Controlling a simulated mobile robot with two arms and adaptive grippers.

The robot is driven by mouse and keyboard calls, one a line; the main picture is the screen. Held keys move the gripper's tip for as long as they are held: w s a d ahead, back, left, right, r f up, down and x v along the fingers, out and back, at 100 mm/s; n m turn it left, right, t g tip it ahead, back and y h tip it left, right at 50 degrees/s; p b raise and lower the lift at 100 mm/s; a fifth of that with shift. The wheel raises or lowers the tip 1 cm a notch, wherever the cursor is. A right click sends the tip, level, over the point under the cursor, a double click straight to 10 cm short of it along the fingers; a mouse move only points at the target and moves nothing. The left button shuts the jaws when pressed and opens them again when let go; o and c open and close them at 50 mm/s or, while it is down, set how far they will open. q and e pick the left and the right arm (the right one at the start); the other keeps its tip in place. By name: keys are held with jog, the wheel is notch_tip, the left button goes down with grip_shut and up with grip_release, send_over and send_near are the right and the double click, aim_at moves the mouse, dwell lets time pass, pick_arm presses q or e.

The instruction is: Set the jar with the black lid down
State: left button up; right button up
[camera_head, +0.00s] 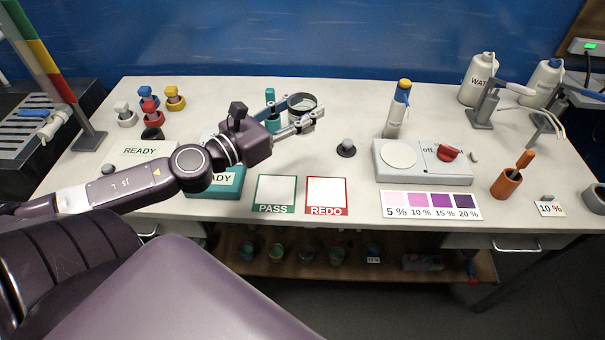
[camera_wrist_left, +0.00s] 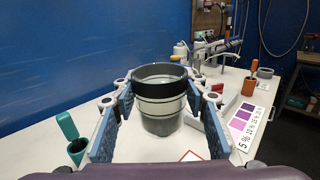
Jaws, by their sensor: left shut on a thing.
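My left gripper (camera_head: 298,119) reaches over the back middle of the white table and is shut on a jar (camera_head: 302,102). In the left wrist view the jar (camera_wrist_left: 160,100) stands upright between the two blue-padded fingers. It looks grey and see-through, with a dark band around its top and pale rings lower down. I cannot tell whether its base touches the table or hangs just above it. My right gripper is not in view.
A teal holder (camera_head: 271,112) is just left of the jar. PASS (camera_head: 275,208) and REDO (camera_head: 326,209) cards lie in front. Table between is clear.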

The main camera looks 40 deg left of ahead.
pick_arm(q)
jog(key=shift+d+f+b, duration=0.1)
jog(key=shift+f+b, duration=3.3)
jog(key=shift+f, duration=6.25)
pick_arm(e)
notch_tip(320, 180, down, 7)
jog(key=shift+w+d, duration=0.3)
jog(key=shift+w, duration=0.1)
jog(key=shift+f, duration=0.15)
pick_arm(q)
jog(key=o, duration=0.8)
jog(key=shift+f, duration=0.2)
jog(key=o, duration=0.5)
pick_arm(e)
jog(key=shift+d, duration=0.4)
pick_arm(q)
jog(key=shift+r, duration=0.1)
